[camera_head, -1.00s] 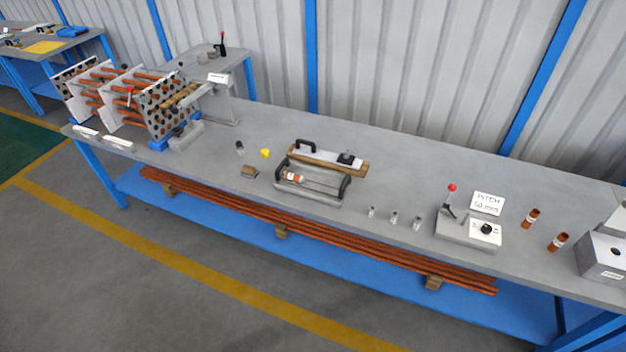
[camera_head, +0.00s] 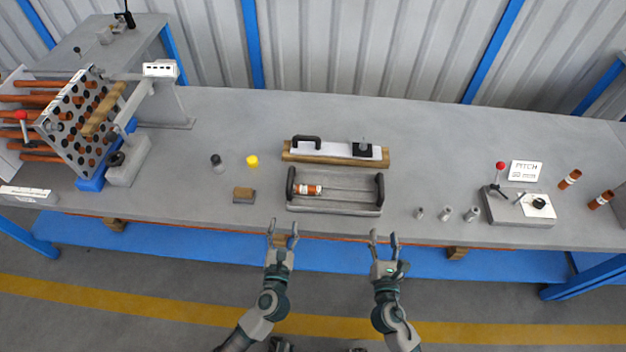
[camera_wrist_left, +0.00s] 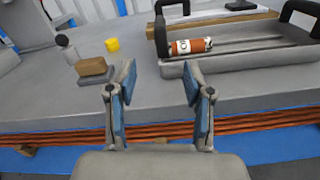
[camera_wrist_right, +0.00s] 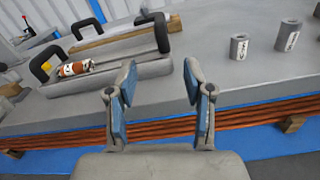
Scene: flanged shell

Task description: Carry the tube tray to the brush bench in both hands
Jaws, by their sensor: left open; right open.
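The tube tray (camera_head: 335,207) is a low grey tray with a black upright handle at each end, near the front edge of the bench. A copper tube with a white label (camera_head: 308,190) lies in its left part. The tray also shows in the left wrist view (camera_wrist_left: 240,57) and the right wrist view (camera_wrist_right: 120,75). My left gripper (camera_head: 284,228) is open and empty, in front of the bench edge below the tray's left end. My right gripper (camera_head: 384,238) is open and empty, in front of the edge below the tray's right end. Neither touches the tray. I cannot tell which surface is the brush bench.
A board with a black handle (camera_head: 335,152) lies right behind the tray. A wooden block (camera_head: 243,194), a yellow cap (camera_head: 252,161) and a dark-topped bottle (camera_head: 217,162) stand left. Several small grey sleeves (camera_head: 446,213) and a red-knobbed fixture (camera_head: 520,205) stand right. The tube-bundle rack (camera_head: 80,130) fills the far left.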

